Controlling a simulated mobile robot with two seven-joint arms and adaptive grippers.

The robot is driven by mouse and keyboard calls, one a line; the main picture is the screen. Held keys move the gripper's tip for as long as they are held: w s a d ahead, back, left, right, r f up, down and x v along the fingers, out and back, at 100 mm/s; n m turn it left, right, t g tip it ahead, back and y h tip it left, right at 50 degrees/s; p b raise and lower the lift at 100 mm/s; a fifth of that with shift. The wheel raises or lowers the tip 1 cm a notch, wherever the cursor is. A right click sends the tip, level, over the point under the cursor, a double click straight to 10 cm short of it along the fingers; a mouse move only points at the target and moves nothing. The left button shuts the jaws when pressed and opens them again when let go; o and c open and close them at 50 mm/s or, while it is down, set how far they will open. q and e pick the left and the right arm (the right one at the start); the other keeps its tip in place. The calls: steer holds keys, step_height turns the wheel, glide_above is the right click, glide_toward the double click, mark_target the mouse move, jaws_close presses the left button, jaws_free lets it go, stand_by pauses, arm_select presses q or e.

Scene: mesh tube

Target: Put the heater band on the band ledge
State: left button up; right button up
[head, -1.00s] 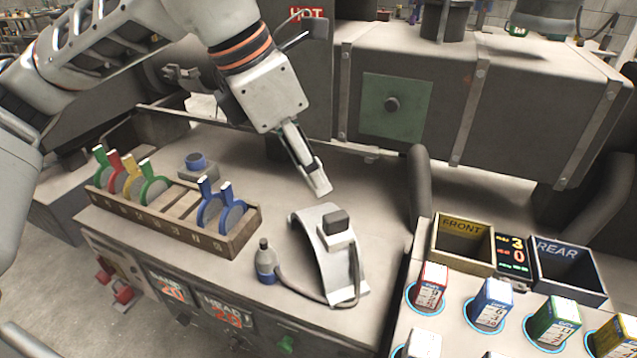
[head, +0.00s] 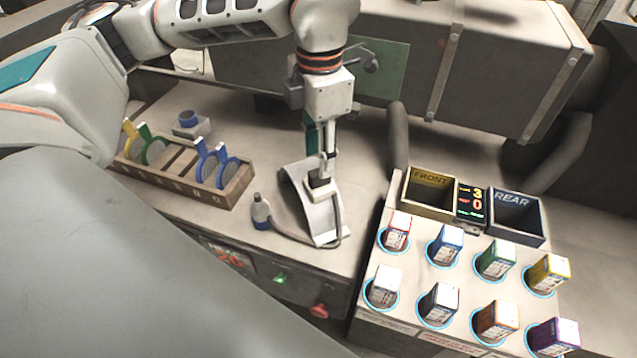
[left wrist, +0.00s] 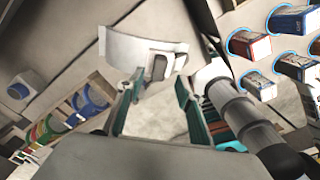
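The heater band, a curved pale metal strip (head: 297,203) with a block (head: 319,187) and a cable on it, lies on the bench in the head view. It also shows in the left wrist view (left wrist: 130,48). My left gripper (head: 324,160) points down just above the block. In the left wrist view its two fingers (left wrist: 157,88) are apart, with the block ahead between their tips; I cannot tell whether they touch it. My right gripper is out of view. I cannot make out which surface is the band ledge.
A small bottle (head: 261,212) stands beside the band, by the cable. A wooden rack (head: 228,192) with coloured ring-handled discs is at left, a blue-topped cup (head: 188,121) behind it. Front bin (head: 430,197), rear bin (head: 515,217) and several boxes stand at right. A large machine body (head: 490,75) is behind.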

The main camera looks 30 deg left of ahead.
mark_target(310, 181)
arm_select(q)
steer(key=shift+w+f+p, duration=0.1)
steer(key=shift+f+p, duration=0.25)
steer(key=shift+f, duration=2.4)
steer(key=shift+r, duration=0.1)
jaws_close()
